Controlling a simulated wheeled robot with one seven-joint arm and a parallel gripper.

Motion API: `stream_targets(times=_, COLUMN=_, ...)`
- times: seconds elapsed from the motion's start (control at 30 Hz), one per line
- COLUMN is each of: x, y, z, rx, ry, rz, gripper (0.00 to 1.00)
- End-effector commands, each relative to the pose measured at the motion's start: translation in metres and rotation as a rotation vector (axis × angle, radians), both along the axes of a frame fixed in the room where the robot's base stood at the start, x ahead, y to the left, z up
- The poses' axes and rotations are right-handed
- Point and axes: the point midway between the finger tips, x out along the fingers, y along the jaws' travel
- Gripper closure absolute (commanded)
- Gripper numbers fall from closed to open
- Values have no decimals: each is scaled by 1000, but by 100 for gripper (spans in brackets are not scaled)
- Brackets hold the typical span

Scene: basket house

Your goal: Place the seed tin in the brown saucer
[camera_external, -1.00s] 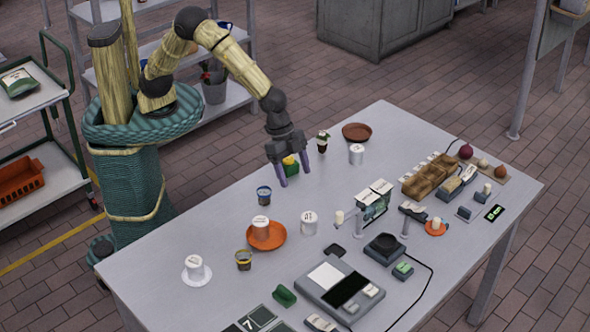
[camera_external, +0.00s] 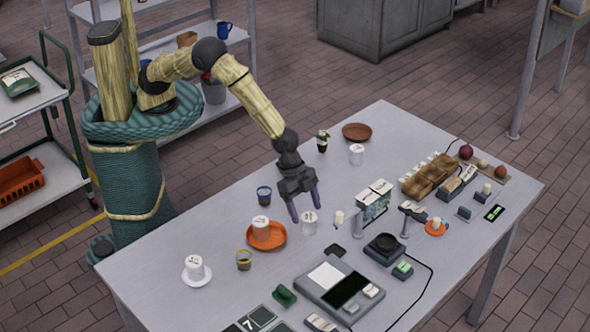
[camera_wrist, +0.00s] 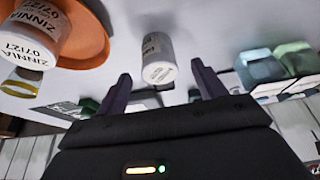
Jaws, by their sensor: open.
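A white seed tin (camera_external: 309,226) stands on the table, right of the orange saucer. My gripper (camera_external: 306,211) is open just above and around it, fingers pointing down. In the wrist view this tin (camera_wrist: 158,60) shows between the spread fingers (camera_wrist: 161,80); I cannot tell whether they touch it. A brown saucer (camera_external: 357,132) lies empty at the table's far edge. Other white tins stand in front of the brown saucer (camera_external: 356,155), on the orange saucer (camera_external: 261,224) and on a white saucer (camera_external: 195,267). The wrist view shows "ZINNIA 07/27" on the orange-saucer tin (camera_wrist: 35,38).
The orange saucer (camera_external: 278,243) lies left of my gripper, with two small cups (camera_external: 264,196) (camera_external: 244,262) near it.

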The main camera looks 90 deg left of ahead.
Motion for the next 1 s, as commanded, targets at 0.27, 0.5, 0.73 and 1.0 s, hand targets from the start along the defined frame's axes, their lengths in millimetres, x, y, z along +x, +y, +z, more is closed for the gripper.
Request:
stream_targets(times=0.27, x=1, y=-3, z=-11, rx=1, ry=3, rz=0, gripper=30)
stream_targets(times=0.5, x=9, y=-11, z=-40, rx=1, ry=1, rz=0, gripper=30)
stream_targets(times=0.73, x=12, y=-14, z=-49, rx=0, ry=0, rz=-1, gripper=30)
stream_targets(times=1.0, x=11, y=-14, z=-49, rx=0, ry=0, rz=-1, gripper=30)
